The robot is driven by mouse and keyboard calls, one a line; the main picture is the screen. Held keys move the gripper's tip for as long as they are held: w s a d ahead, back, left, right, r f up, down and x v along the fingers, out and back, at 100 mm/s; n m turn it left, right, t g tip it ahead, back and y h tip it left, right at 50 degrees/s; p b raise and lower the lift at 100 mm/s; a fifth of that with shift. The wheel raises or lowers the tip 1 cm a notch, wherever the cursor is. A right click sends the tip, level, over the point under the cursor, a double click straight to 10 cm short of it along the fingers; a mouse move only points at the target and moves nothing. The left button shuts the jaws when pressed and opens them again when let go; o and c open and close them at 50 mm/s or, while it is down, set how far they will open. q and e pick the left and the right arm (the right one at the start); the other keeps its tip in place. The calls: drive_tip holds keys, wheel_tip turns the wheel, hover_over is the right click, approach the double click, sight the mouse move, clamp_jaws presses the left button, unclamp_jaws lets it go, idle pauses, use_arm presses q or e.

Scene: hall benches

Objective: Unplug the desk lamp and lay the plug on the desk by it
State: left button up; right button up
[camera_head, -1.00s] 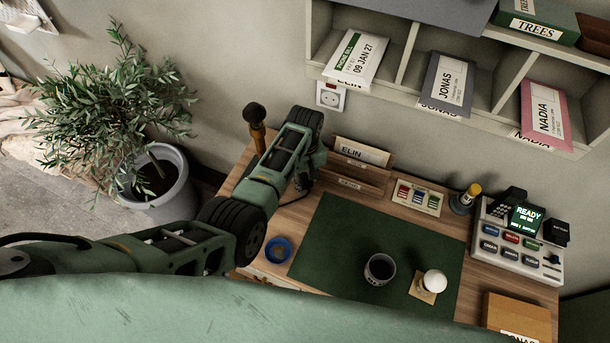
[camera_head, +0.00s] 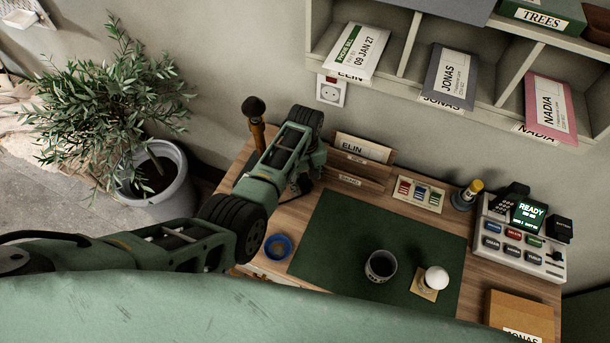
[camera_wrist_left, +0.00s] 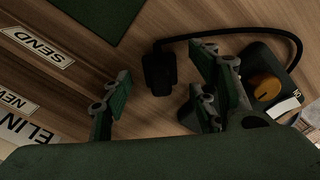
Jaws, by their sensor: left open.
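The desk lamp (camera_head: 257,125) stands at the desk's far left corner, with a dark head and an orange-brown stem. Its dark base with an orange knob (camera_wrist_left: 266,88) shows in the left wrist view. The black plug (camera_wrist_left: 159,70) is over the bare wood of the desk beside the base, with its black cable curving back toward the base. My left gripper (camera_wrist_left: 155,95) is open, its fingers on either side of the plug and apart from it. In the head view my left arm hides the plug. The wall socket (camera_head: 330,91) is empty. My right gripper is out of view.
A letter rack (camera_head: 358,165) stands right of my left gripper. A green mat (camera_head: 345,225) holds a mug (camera_head: 380,266) and a white-topped item on a coaster. A blue dish (camera_head: 278,247) is near the front left. Pigeonholes (camera_head: 415,45) hang above the desk.

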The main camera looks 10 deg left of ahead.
use_arm(q)
drive_tip(key=shift+r, duration=0.2)
wheel_tip(320, 180, up, 12)
drive_tip(key=shift+f, duration=0.2)
drive_tip(key=shift+s, duration=0.1)
idle(0.3)
